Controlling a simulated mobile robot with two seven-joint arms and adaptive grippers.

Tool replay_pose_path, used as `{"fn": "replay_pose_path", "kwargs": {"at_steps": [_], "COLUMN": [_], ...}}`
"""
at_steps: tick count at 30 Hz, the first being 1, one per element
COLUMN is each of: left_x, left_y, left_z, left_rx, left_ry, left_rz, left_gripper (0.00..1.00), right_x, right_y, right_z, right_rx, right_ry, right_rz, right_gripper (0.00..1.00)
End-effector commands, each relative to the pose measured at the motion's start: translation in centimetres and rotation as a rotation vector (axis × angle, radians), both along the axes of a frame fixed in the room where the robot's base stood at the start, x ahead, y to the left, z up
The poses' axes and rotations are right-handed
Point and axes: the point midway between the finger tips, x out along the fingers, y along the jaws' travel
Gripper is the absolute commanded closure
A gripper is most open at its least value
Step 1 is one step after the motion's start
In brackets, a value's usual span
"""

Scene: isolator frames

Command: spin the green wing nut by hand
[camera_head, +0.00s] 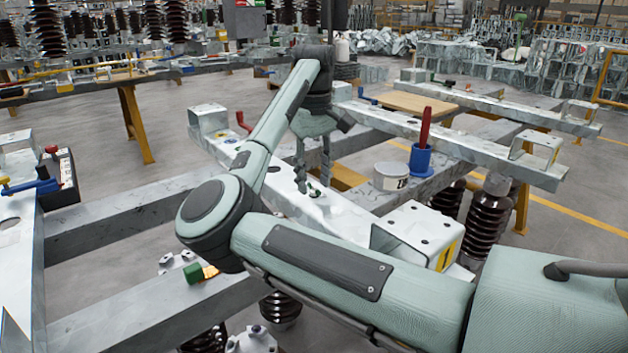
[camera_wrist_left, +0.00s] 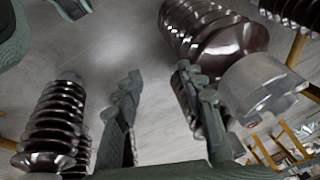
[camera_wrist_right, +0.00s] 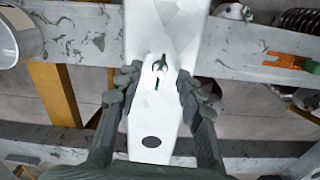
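The green wing nut (camera_head: 314,189) sits on top of the pale metal beam (camera_head: 345,215) in the middle of the head view. In the right wrist view the green wing nut (camera_wrist_right: 159,66) stands near a slot in the beam, between my fingertips in the picture. My right gripper (camera_head: 313,170) points down over it, open and empty; in the right wrist view the gripper (camera_wrist_right: 158,82) has a finger on each side. I cannot tell whether a finger touches the nut. My left gripper (camera_wrist_left: 156,82) is open and empty, with brown insulators behind it; it is not seen in the head view.
A white can (camera_head: 391,178) and a blue cup (camera_head: 420,160) with a red-handled thing stand right of my right gripper. A metal bracket (camera_head: 416,228) stands in front of them. A green block (camera_head: 193,273) with an orange part lies at lower left. Ribbed insulators (camera_head: 484,222) hang below the beams.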

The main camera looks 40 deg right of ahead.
Motion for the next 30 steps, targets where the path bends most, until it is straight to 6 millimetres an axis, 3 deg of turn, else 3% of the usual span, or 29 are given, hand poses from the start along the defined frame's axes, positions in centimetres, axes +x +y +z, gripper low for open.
{"fn": "replay_pose_path", "kwargs": {"at_steps": [11,20,30], "left_x": [0.01,0.00,-0.01], "left_y": [0.00,0.00,0.00], "left_z": [-0.10,-0.11,-0.17], "left_rx": [-0.001,-0.001,0.000], "left_ry": [0.001,0.001,0.002], "left_rz": [0.000,0.000,0.000], "left_gripper": [0.60,0.60,0.60], "right_x": [-0.01,-0.01,0.01], "right_y": [-0.02,-0.02,-0.02], "right_z": [-0.83,-0.80,-0.79], "right_rx": [-0.001,-0.001,-0.001], "right_ry": [0.000,0.000,-0.001], "right_rz": [0.000,0.000,0.017], "right_gripper": [0.62,0.98,1.00]}}
